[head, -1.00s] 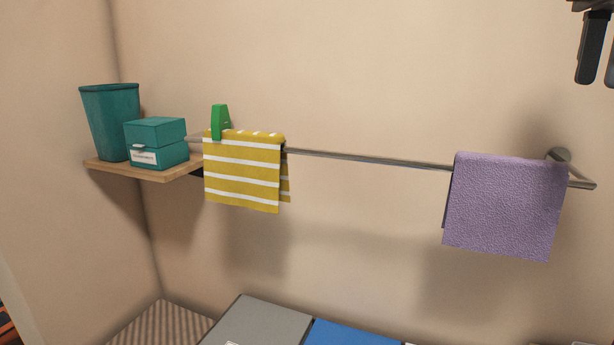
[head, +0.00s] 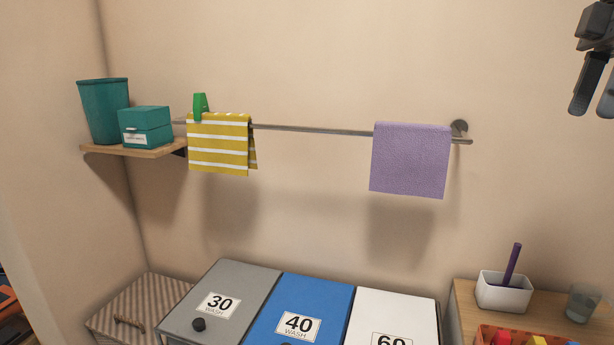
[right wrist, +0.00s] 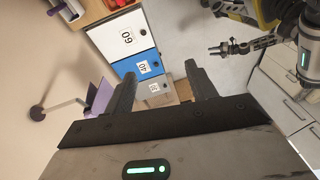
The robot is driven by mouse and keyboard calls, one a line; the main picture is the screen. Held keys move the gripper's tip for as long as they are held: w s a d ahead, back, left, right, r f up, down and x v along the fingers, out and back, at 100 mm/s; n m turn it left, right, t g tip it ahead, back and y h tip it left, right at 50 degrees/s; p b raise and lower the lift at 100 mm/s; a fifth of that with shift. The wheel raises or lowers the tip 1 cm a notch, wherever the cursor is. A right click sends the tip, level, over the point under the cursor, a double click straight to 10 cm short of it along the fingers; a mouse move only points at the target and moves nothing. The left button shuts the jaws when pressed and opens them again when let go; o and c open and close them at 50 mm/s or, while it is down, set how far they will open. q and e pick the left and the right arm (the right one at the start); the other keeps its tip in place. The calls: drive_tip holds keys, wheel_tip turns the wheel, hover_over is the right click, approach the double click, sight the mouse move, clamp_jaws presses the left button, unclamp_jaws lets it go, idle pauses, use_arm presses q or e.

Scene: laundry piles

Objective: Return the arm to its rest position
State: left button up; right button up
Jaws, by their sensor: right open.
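My right gripper (head: 592,98) is at the top right edge of the head view, in front of the bare wall, open and empty. In the right wrist view its two fingers (right wrist: 163,85) stand apart, with nothing between them but the bins farther off. It is well to the right of the purple towel (head: 410,160), which hangs on the metal rail (head: 310,129). A yellow striped towel (head: 220,145) hangs at the rail's left end with a green clip (head: 200,105) on it. My left gripper is not in the head view.
Below the rail stand a grey bin (head: 180,322), a blue bin (head: 335,292) and a white bin (head: 400,308). A wooden shelf (head: 100,150) at left holds a teal bucket (head: 103,112) and box (head: 146,126). A white pot (head: 502,293) and a glass (head: 582,303) stand at right.

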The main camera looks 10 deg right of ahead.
drive_tip(key=s+d+f+m+t+y, duration=0.1)
drive_tip(key=s+d+f+y, duration=0.25)
drive_tip(key=f, duration=0.35)
drive_tip(key=s+d+f+m+y, duration=0.1)
drive_tip(key=s+d+f+y, duration=0.1)
drive_tip(key=d+f, duration=0.35)
drive_tip(key=s+d+f+m+t+y, duration=0.1)
drive_tip(key=s+d+f+y, duration=0.15)
drive_tip(key=f, duration=0.55)
drive_tip(key=s+a+f+m+t+y, duration=0.2)
drive_tip(key=s+a+f+y, duration=0.1)
drive_tip(key=f, duration=0.6)
drive_tip(key=s+a+f+m+t+y, duration=0.2)
drive_tip(key=s+a+f+y, duration=0.1)
drive_tip(key=f, duration=0.7)
drive_tip(key=s+a+f+m+t+y, duration=0.2)
drive_tip(key=s+a+f+m+t, duration=0.1)
drive_tip(key=a+f, duration=0.3)
drive_tip(key=w+a+f+n+t+h, duration=0.1)
drive_tip(key=w+a+f+t+h, duration=0.15)
drive_tip(key=w+t+h, duration=0.35)
drive_tip(key=w+a+f+n+t+h, duration=0.1)
drive_tip(key=w+a+f+h, duration=0.1)
drive_tip(key=w+a+h, duration=0.45)
drive_tip(key=s+a+f+n+g+h, duration=0.4)
drive_tip(key=s+a+f+g, duration=0.25)
drive_tip(key=a+f, duration=0.35)
drive_tip(key=a+m, duration=0.5)
drive_tip(key=a, duration=0.3)
drive_tip(key=shift+w, duration=0.4)
